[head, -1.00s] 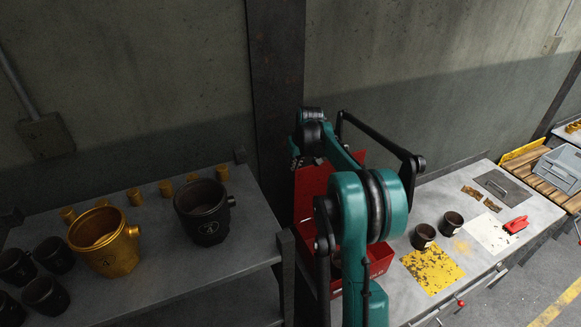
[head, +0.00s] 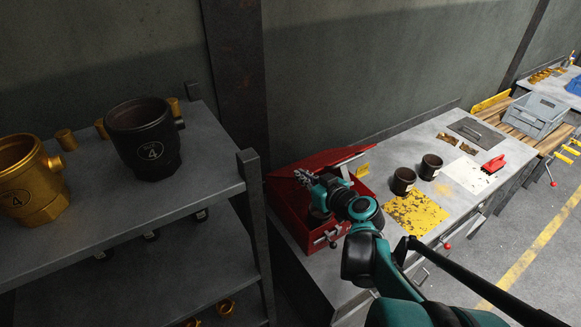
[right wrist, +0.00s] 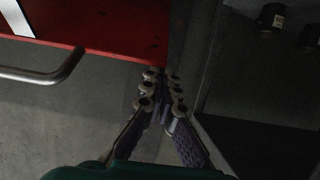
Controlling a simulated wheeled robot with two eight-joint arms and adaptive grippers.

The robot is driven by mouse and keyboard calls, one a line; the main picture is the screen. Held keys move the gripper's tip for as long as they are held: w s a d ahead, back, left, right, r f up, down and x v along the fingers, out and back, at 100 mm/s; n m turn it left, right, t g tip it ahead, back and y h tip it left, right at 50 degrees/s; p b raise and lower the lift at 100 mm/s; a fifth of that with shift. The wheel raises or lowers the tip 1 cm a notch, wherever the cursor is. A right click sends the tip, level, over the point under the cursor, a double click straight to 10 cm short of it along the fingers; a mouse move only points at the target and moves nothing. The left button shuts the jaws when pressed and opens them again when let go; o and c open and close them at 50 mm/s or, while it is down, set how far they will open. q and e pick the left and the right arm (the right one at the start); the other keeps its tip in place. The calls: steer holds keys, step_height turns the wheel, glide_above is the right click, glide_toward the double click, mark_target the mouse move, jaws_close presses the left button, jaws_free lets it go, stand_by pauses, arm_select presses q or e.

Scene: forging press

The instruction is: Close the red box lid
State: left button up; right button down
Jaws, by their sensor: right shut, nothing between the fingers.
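The red box (head: 291,222) stands at the left end of the grey workbench. Its red lid (head: 322,160) is tilted over the box, partly lowered, with a gap at the front through which the inside shows. My right gripper (head: 303,177) is shut and empty at the lid's left part, beside or against it; I cannot tell if they touch. In the right wrist view the shut fingertips (right wrist: 161,80) lie by the corner of a red panel (right wrist: 110,35) with a metal handle (right wrist: 55,68). My left gripper is not in view.
Two dark cups (head: 403,181) and a worn yellow plate (head: 416,213) sit on the bench right of the box. A shelf (head: 180,192) with a gold pot (head: 35,190) and a black pot (head: 143,145) stands left. A dark post (head: 236,80) rises behind.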

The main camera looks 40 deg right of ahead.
arm_select(q)
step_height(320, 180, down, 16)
steer(key=b, duration=1.4)
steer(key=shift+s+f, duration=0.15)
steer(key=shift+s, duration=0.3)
arm_select(e)
steer(key=s+f+t, duration=0.1)
steer(key=s+f, duration=0.2)
steer(key=f, duration=0.5)
steer(key=s+f+t, duration=0.1)
steer(key=s+f, duration=0.3)
steer(key=f, duration=0.4)
steer(key=shift+a+f, duration=0.15)
steer(key=shift+a, duration=0.25)
steer(key=shift+s, duration=0.1)
